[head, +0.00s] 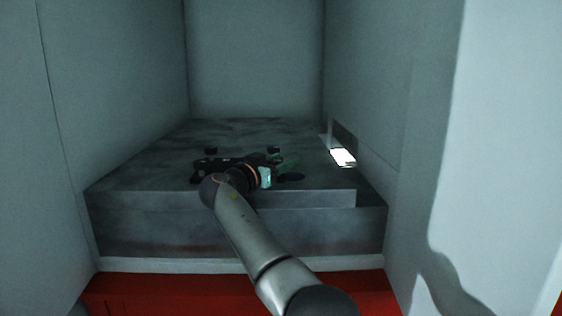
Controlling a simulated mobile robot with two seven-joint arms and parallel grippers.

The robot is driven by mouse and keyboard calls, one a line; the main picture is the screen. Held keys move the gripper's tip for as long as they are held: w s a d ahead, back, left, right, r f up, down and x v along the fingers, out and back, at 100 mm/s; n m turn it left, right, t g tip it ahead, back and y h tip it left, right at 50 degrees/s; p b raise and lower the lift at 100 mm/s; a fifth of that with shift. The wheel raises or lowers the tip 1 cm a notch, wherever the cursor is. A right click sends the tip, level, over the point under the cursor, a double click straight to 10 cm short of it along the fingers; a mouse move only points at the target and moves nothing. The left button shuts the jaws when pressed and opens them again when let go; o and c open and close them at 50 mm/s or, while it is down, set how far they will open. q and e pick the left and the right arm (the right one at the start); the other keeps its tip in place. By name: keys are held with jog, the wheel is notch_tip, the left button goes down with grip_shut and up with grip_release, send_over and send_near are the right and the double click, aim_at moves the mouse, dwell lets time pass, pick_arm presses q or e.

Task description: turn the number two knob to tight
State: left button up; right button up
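My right gripper (242,151) reaches in over the grey slab (135,173), with my arm coming from the bottom right. Its two dark fingertips stand wide apart, pointing to the back, with only bare slab showing between them. No knob or number can be made out for certain. My wrist and gripper hide part of the slab. My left gripper is not in view.
Pale walls close in the slab at left, back and right. The right wall (365,120) has a recess with a bright white patch (343,157). A red front (130,290) runs below the slab. The back of the slab is clear.

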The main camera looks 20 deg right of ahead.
jog(key=o, duration=0.3)
jog(key=shift+a, duration=0.1)
jog(key=b+v, duration=0.2)
jog(key=v, duration=1)
jog(key=shift+s+a, duration=0.1)
jog(key=shift+s, duration=0.05)
jog(key=shift+r, duration=0.1)
